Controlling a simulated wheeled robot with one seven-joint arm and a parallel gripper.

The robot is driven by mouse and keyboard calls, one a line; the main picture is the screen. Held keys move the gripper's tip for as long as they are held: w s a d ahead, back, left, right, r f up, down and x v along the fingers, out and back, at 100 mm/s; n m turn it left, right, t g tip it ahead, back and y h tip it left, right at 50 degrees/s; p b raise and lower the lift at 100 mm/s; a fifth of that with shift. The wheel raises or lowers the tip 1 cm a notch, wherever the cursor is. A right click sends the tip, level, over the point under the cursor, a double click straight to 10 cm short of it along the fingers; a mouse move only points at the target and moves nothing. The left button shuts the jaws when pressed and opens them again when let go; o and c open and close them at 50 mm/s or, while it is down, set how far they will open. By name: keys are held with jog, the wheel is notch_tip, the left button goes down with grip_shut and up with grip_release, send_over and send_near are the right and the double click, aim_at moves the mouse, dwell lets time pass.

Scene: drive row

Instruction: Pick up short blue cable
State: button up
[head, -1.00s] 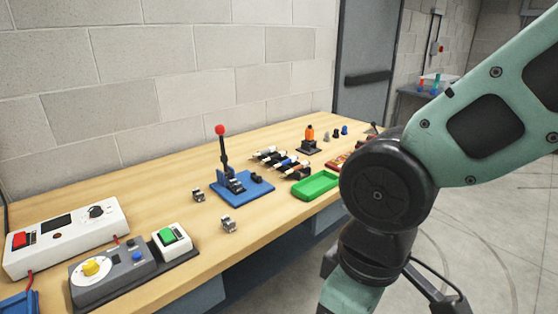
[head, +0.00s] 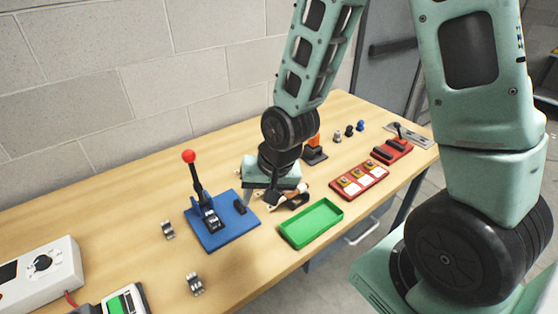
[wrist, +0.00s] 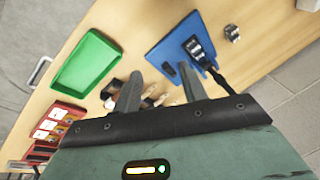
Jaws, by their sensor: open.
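My gripper (head: 266,197) is over the bench at the row of short cables, pointing down, and hides most of that row in the head view. Part of the cable row (head: 296,200) shows to its right, with black and brown pieces. In the wrist view my gripper (wrist: 160,71) is open, its two fingers apart. Black, white and orange cable ends (wrist: 152,97) show between and beside the fingers. I cannot pick out the blue cable in either view now. I cannot tell whether the fingers touch any cable.
A green tray (head: 290,238) lies close in front of the cables. A blue-based lever press (head: 230,236) with a red knob stands to the left. A red rack (head: 350,192) and an orange-topped part (head: 313,151) are to the right. The wall is behind.

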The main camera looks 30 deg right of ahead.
jog(key=w+d+m+t, duration=0.2)
jog(key=d+m, duration=0.4)
jog(key=d, duration=0.2)
jog(key=w+d+f+m+t+h+p, duration=0.1)
jog(key=w+d+m, duration=0.2)
jog(key=d+m, duration=0.3)
jog(key=d, duration=0.3)
jog(key=shift+w+m+t+h, duration=0.2)
jog(key=shift+m+t+h, duration=0.1)
jog(key=shift+t, duration=0.1)
jog(key=shift+a+f+b, duration=0.1)
jog(key=shift+f+b, duration=0.25)
jog(key=shift+b, duration=0.75)
jog(key=shift+p+x, duration=1)
jog(key=shift+x, duration=6.3)
jog(key=shift+r, duration=0.1)
grip_shut()
